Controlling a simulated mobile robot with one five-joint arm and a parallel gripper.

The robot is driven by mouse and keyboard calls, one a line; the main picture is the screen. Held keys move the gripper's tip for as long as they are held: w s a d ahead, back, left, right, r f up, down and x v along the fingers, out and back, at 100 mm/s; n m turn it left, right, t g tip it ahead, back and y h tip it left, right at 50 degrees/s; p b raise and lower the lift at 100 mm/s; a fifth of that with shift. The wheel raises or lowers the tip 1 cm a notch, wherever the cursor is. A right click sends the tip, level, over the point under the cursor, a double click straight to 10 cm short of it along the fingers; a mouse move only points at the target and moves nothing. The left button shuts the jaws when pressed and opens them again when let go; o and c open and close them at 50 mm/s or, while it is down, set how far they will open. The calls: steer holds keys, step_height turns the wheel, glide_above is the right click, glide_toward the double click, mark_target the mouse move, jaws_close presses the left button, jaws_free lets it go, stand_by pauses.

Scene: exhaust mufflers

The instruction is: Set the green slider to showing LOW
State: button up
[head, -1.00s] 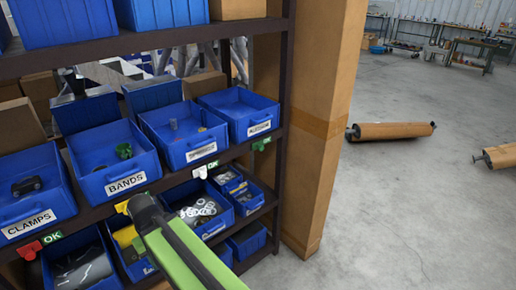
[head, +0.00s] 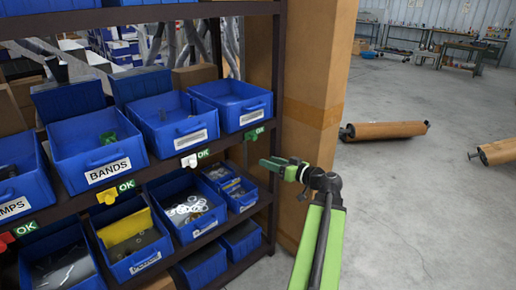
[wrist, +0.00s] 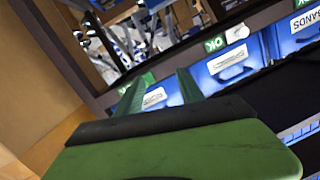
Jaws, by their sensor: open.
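The green slider (head: 248,136) sits on the middle shelf's front edge, under the rightmost blue bin. A green tag beside it reads OK (head: 260,131). My gripper (head: 268,163) is open and empty, pointing left toward the shelf. In the head view it appears just below and right of the slider, apart from it. In the wrist view, my gripper (wrist: 160,77) has its two green fingers spread toward the shelf edge. A small green patch near the left fingertip is probably the slider or its tag; I cannot tell which.
A white slider (head: 189,160), a yellow slider (head: 107,196) and a red slider (head: 5,240) share the shelf edge, beside OK tags. Blue bins fill the shelves. A cardboard-coloured post (head: 315,110) stands right of the rack. Mufflers (head: 384,131) lie on the open floor.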

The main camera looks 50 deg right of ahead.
steer(key=t+h, duration=0.1)
steer(key=h, duration=0.1)
glide_toward(255, 139)
steer(key=shift+m, duration=0.4)
steer(key=w, duration=0.5)
steer(key=w+d, duration=0.1)
steer(key=w, duration=0.2)
steer(key=shift+w, duration=0.4)
jaws_close()
stand_by(0.6)
